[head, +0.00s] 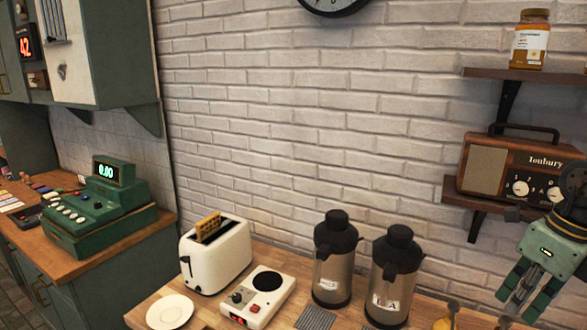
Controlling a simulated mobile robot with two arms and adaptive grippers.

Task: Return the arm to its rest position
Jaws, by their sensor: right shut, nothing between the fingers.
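My right gripper (517,305) is at the right edge of the head view, with its green fingers pointing down and to the left. It is shut and empty. It hangs in front of the brick wall, below the shelf with the radio and to the right of the two flasks, and appears to touch nothing. Part of my right arm is cut off by the picture's edge. My left gripper is not in view.
The wooden counter (150,311) holds a white plate (170,311), a toaster (217,262), a hot plate (255,298) and two flasks (334,262). A radio (487,169) and jar (531,40) stand on shelves. A green cash register (98,212) is left.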

